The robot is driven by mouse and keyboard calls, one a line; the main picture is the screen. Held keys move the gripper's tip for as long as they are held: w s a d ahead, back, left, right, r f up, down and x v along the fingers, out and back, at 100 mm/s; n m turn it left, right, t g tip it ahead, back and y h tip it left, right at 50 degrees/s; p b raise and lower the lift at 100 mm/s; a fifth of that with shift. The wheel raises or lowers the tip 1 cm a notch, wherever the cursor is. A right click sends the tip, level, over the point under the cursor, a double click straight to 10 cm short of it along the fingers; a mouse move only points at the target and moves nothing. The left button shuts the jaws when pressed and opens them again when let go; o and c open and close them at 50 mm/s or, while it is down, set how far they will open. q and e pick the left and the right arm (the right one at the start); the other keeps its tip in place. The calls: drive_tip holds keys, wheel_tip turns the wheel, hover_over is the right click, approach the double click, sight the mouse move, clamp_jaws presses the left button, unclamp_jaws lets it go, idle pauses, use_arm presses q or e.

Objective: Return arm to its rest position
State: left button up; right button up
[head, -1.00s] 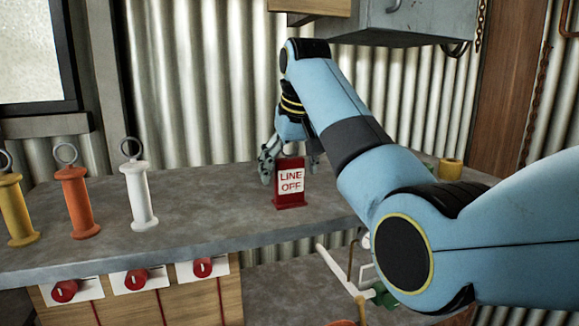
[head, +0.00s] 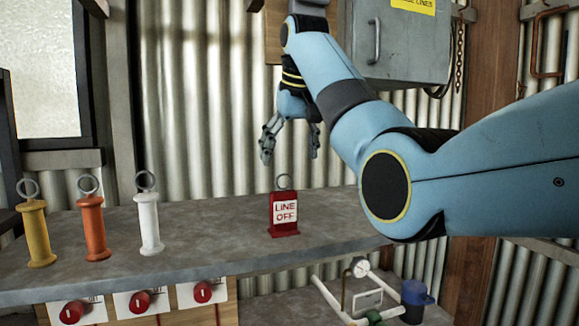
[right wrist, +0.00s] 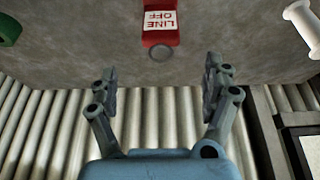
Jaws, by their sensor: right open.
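My right arm comes in from the right in the head view. Its gripper (head: 291,152) is open and empty, with its fingers pointing down above the bench. A red block with a white "LINE OFF" label (head: 284,213) and a ring on top stands upright on the bench (head: 200,240) below the gripper, apart from it. In the right wrist view the open fingers (right wrist: 161,82) have nothing between them, and the red block (right wrist: 160,24) is beyond them. My left gripper is not in view.
Yellow (head: 38,235), orange (head: 94,230) and white (head: 149,224) ringed spools stand on the bench at left. Red knobs (head: 140,300) line the front below. A grey cabinet (head: 405,45) hangs behind my arm.

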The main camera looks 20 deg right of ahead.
drive_tip(key=s+d+f, duration=0.3)
drive_tip(key=s+f, duration=0.4)
drive_tip(key=f, duration=0.5)
drive_tip(key=s+d+f, duration=0.3)
drive_tip(key=s+f, duration=0.5)
drive_tip(key=f, duration=0.4)
drive_tip(key=s+d+f+h, duration=0.1)
drive_tip(key=s+f, duration=0.2)
drive_tip(key=s, duration=1.1)
drive_tip(key=s+f, duration=0.3)
drive_tip(key=s, duration=1.2)
drive_tip(key=s+d+f+g+b, duration=0.15)
drive_tip(key=f+b, duration=0.55)
drive_tip(key=f, duration=1.4)
drive_tip(key=s+d+f+g+b, duration=0.15)
drive_tip(key=f+b, duration=0.55)
drive_tip(key=f, duration=1.4)
use_arm(q)
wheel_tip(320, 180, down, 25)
drive_tip(key=b, duration=1)
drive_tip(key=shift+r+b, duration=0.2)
drive_tip(key=shift+b, duration=0.1)
use_arm(e)
drive_tip(key=s+f, duration=0.9)
drive_tip(key=f, duration=0.3)
drive_tip(key=s+f, duration=0.9)
drive_tip(key=f, duration=0.3)
drive_tip(key=shift+d+f+g, duration=0.3)
drive_tip(key=shift+d+f, duration=0.1)
